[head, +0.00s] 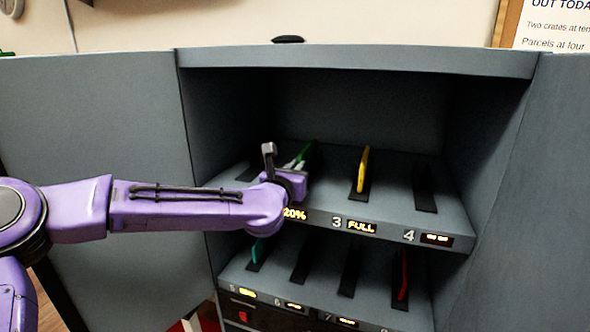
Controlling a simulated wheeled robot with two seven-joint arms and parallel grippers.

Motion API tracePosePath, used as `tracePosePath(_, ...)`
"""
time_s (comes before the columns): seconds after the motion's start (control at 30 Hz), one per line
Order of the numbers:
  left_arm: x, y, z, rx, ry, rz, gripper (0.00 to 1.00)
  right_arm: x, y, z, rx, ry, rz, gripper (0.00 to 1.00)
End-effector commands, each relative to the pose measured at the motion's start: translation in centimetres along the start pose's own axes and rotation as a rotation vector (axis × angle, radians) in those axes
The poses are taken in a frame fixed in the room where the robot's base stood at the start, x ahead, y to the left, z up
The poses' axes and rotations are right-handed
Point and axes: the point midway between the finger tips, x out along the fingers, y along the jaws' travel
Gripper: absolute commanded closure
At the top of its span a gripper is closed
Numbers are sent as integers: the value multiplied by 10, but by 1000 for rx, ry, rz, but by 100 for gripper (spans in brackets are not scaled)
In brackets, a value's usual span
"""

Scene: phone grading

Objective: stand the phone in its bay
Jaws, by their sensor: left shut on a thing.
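The gripper hides the phone's lower part and the bay's slot, so I cannot tell whether the phone is seated there. My right gripper is not in view.
A yellow phone (361,170) stands in bay 3, marked FULL. The bay 4 slot (424,189) is empty. Below, a teal phone (257,250) and a red phone (404,276) stand at the outer bays, with empty slots between. Cabinet doors (105,120) stand open at both sides.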

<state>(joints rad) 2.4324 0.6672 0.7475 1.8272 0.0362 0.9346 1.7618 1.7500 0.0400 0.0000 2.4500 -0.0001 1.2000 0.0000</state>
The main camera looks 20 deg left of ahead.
Motion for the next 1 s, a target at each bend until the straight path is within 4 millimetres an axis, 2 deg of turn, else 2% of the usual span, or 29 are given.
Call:
tracePosePath(0.73, 0, 0, -4, -1, -1, 0, 100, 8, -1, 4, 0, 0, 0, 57)
tracePosePath(0.77, 0, 0, -4, -1, -1, 0, 78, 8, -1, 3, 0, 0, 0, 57)
tracePosePath(0.8, 0, 0, -4, -1, -1, 0, 65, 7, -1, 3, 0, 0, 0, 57)
tracePosePath(0.83, 0, 0, -4, 0, -1, 0, 58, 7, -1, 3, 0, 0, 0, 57)
tracePosePath(1.0, 0, 0, -4, 0, 0, 0, 58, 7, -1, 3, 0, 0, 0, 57)
